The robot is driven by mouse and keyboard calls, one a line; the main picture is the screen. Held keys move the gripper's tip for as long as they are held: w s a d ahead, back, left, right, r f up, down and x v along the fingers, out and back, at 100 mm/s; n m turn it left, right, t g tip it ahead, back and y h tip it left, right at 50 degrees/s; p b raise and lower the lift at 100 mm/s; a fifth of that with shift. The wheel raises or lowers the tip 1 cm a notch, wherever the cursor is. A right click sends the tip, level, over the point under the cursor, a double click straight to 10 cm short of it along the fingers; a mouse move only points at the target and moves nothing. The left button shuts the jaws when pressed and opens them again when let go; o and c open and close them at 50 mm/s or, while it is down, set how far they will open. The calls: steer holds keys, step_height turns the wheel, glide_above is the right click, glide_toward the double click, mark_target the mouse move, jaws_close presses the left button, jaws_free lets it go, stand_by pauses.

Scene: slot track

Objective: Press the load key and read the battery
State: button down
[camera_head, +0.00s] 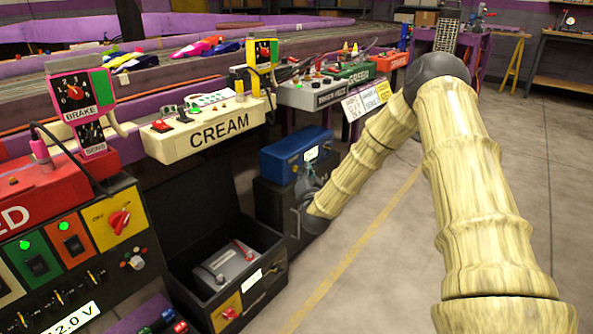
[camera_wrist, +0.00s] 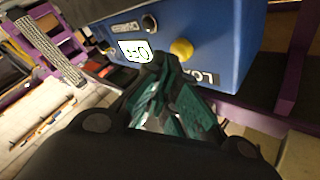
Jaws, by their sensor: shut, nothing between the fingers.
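A blue box (camera_head: 290,158) stands on a dark cabinet in the head view, with a small white display (camera_head: 312,153). In the wrist view the blue box (camera_wrist: 215,35) fills the upper right. Its white display (camera_wrist: 135,50) has dark characters that I cannot read with certainty. A round yellow key (camera_wrist: 182,49) sits on its face, with a partly cut-off label starting "LO" (camera_wrist: 205,77) below it. My gripper (camera_wrist: 162,70) is shut and empty, its green fingers pointing at the box just left of and below the yellow key. I cannot tell whether they touch the box. In the head view my gripper (camera_head: 307,178) is beside the box.
An open black case (camera_head: 185,285) holding a grey unit (camera_head: 226,268) with a red part stands on the floor at left. The cream CREAM console (camera_head: 215,128) and track edge lie above it. A red console (camera_head: 40,195) is far left. Open floor lies to the right.

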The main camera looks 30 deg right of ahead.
steer(key=shift+w+a, duration=0.15)
steer(key=shift+w, duration=0.3)
stand_by(0.6)
steer(key=shift+s, duration=0.1)
steer(key=shift+s+d+p, duration=0.3)
steer(key=shift+s+p, duration=0.2)
steer(key=shift+s, duration=0.2)
stand_by(0.3)
steer(key=s, duration=0.1)
steer(key=s+d+p, duration=0.1)
steer(key=s, duration=0.1)
steer(key=s+d+p, duration=0.1)
steer(key=shift+s, duration=0.35)
steer(key=shift+a, duration=0.1)
stand_by(0.7)
